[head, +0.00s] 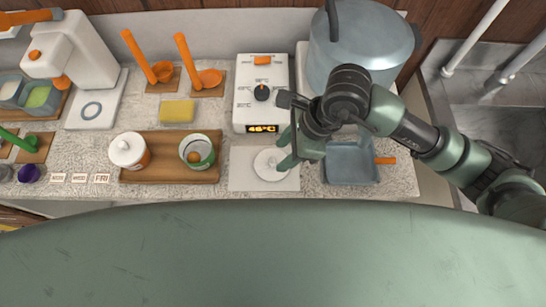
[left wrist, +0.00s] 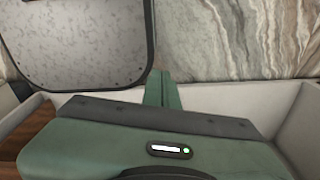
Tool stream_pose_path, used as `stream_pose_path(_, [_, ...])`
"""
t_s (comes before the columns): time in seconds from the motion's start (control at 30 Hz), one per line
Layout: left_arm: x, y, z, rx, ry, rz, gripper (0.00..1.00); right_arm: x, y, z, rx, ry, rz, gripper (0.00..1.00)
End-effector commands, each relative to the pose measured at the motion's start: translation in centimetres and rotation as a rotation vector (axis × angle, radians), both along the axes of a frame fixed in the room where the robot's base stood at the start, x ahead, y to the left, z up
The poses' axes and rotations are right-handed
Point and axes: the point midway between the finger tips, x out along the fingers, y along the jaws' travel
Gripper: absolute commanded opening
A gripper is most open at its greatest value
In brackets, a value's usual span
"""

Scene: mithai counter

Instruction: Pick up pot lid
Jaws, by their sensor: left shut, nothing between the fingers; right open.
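A white round pot lid (head: 270,164) lies on a pale square mat (head: 240,182) on the counter. My right gripper (head: 283,152) is open at the lid's right side, its fingers pointing left and down toward it. Whether the fingers touch the lid I cannot tell. An open pot (head: 199,147) with a green-and-white band and something orange-brown inside stands on a wooden tray (head: 168,180). A second pot (head: 130,151) on that tray has a white lid on. My left gripper (left wrist: 163,88) shows in the left wrist view, shut and empty, and is out of the head view.
A white control box (head: 261,88) with an orange display stands behind the mat. A large steel pot (head: 361,48) is behind my right arm, and a blue-grey tray (head: 352,166) lies right of the gripper. A yellow sponge (head: 177,111) and orange ladles (head: 207,78) are further left.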

Motion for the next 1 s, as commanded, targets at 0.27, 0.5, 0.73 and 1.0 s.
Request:
stream_pose_path(0.27, [-0.2,0.4,2.6,0.004,0.001,0.0,0.0,0.2,2.0,-3.3,0.003,0.005,-0.002,0.45])
stream_pose_path(0.5, [2.5,-0.1,2.9,-0.003,-0.038,0.003,0.0,0.3,2.4,-4.5,0.003,0.001,-0.001,0.45])
stream_pose_path(0.73, [1.8,-0.4,2.8,-0.006,-0.028,0.006,0.0,0.3,2.3,-4.5,0.003,0.0,-0.001,0.14])
stream_pose_path(1.0, [1.0,-0.3,2.7,-0.005,-0.015,0.005,0.0,0.3,2.3,-4.4,0.004,0.0,-0.001,0.0])
